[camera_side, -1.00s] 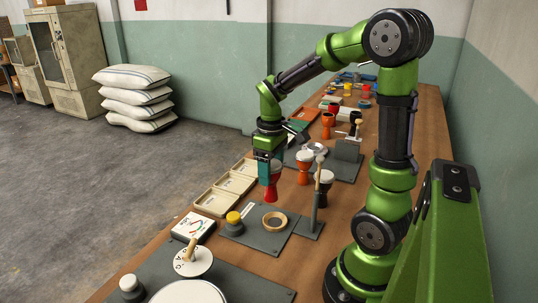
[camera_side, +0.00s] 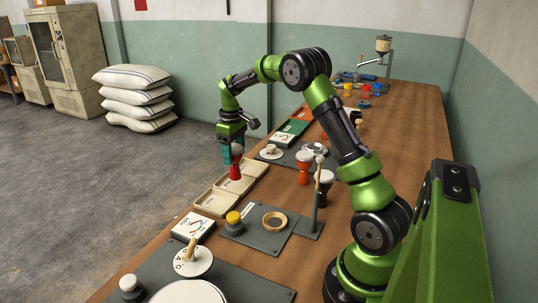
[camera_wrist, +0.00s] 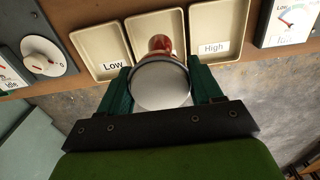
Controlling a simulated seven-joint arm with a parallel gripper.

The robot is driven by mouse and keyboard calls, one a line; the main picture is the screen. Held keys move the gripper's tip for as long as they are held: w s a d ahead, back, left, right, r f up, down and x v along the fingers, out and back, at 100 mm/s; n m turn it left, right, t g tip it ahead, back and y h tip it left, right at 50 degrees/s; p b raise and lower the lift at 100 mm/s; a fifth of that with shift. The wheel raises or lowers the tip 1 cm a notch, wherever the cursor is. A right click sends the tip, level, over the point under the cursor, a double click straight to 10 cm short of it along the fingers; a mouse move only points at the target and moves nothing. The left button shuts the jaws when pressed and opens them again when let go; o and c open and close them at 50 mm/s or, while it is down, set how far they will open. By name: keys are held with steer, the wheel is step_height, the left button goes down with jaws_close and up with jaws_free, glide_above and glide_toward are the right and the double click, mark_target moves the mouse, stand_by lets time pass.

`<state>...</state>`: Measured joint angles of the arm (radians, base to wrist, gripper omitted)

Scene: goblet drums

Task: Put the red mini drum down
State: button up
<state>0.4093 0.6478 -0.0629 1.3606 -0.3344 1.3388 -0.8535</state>
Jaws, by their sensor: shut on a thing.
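The red mini drum (camera_side: 236,172) has a pale round head and is upright in my gripper (camera_side: 232,154). My gripper is shut on its upper part, with one dark green finger on each side of the head in the wrist view (camera_wrist: 160,86). The drum's foot is over the middle of three cream trays (camera_wrist: 138,28). I cannot tell whether it touches the tray floor. In the wrist view the tray labelled Low (camera_wrist: 90,52) is to its left and the tray labelled High (camera_wrist: 217,20) to its right. The middle tray's label area is hidden.
An orange drum (camera_side: 304,174) and a dark drum (camera_side: 324,190) stand farther right on the bench. A yellow-topped button (camera_side: 233,218) and a wooden ring (camera_side: 274,220) are nearer the camera. A dial card (camera_side: 193,227) lies beside the trays.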

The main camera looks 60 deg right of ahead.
steer(key=shift+w+d, duration=0.2)
steer(key=shift+w, duration=0.2)
steer(key=shift+f, duration=1.8)
steer(key=shift+f, duration=0.15)
steer(key=o, duration=1.2)
